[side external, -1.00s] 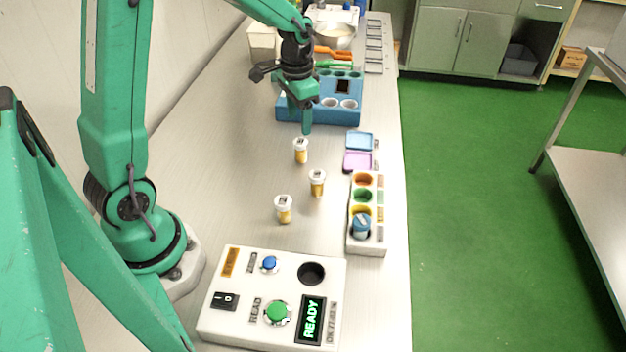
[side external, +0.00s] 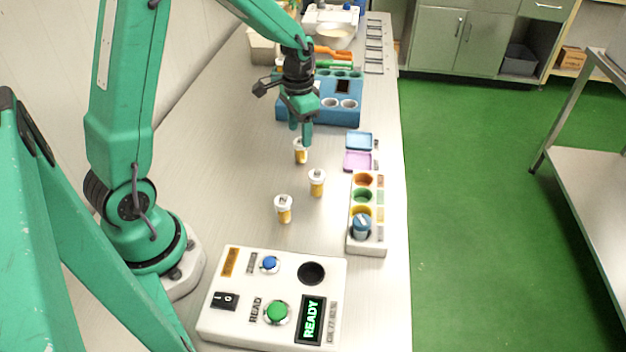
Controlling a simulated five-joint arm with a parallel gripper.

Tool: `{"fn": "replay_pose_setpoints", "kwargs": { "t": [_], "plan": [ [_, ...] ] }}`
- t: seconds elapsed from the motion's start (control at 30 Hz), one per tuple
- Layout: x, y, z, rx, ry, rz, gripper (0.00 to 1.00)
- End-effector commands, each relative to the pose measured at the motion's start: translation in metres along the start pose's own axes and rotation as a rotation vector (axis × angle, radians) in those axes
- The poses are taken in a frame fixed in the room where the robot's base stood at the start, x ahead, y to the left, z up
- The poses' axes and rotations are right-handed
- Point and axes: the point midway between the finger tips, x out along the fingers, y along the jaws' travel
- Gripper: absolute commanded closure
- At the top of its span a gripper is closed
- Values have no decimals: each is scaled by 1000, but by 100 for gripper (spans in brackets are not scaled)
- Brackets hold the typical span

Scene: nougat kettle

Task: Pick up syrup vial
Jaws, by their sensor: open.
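Three small vials with white caps and amber contents stand upright on the bench. The farthest vial (side external: 301,152) is right at my gripper (side external: 300,136), partly covered by its fingers. The middle vial (side external: 317,183) stands nearer and a little to the right. The nearest vial (side external: 284,209) stands to the left of that. My gripper is open and points down, with its fingertips around or just in front of the farthest vial's cap; I cannot tell which. It holds nothing that I can see.
A white rack (side external: 367,244) with coloured wells holds a blue-capped vial (side external: 361,227). A control box (side external: 233,322) reading READY stands in front. Blue and pink trays (side external: 358,141) lie right of the vials, and a blue block (side external: 321,115) stands behind. Bench (side external: 225,200) left of the vials is clear.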

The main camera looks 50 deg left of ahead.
Motion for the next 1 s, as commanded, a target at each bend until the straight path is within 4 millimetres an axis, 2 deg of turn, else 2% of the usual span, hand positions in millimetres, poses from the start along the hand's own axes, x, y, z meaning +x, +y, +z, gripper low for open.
{"fn": "replay_pose_setpoints", "kwargs": {
  "t": [0.4,1.0],
  "plan": [
    [43,-1,0,0,-2,1,43],
    [47,-1,0,0,0,0,45]
  ]
}}
